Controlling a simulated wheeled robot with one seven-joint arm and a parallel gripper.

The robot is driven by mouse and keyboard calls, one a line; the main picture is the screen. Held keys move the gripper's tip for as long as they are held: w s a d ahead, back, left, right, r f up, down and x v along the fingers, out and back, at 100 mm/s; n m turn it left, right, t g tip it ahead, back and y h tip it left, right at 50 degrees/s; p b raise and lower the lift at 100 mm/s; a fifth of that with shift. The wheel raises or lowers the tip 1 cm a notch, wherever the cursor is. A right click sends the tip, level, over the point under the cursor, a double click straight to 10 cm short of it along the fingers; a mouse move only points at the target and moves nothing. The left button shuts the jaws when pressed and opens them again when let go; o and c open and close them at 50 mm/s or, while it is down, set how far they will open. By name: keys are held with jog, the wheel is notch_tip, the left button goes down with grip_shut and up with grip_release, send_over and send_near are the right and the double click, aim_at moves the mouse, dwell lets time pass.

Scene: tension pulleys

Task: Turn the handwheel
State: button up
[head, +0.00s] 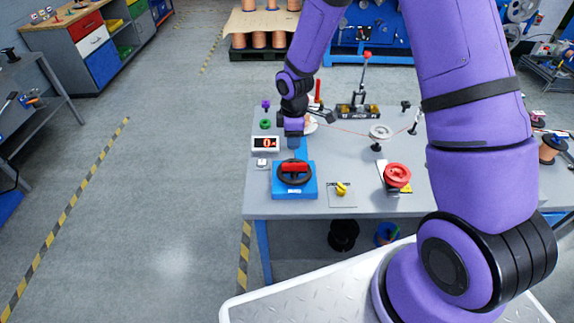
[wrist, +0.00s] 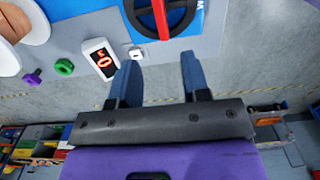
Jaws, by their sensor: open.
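The handwheel (head: 294,172) is a black ring with a red crossbar on a blue base (head: 280,192), at the front left of the grey table. It also shows at the top of the wrist view (wrist: 161,22), partly cut off, with its red bar near upright there. My gripper (head: 296,143) hangs behind the handwheel in the head view, its blue fingers pointing down. In the wrist view my gripper (wrist: 159,60) is open and empty, its fingertips apart from the wheel.
A white display (head: 264,143) with a red digit stands left of my gripper. A red wheel (head: 397,176), a yellow knob (head: 341,188) and a white pulley (head: 380,132) are to the right. A tensioner with a red knob (head: 367,56) stands behind. Floor left of the table is clear.

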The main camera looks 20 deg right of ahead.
aim_at(292, 164)
notch_tip(292, 164, down, 12)
jog(key=shift+a+r, duration=0.15)
jog(key=shift+r, duration=0.1)
dwell(0.4)
grip_shut()
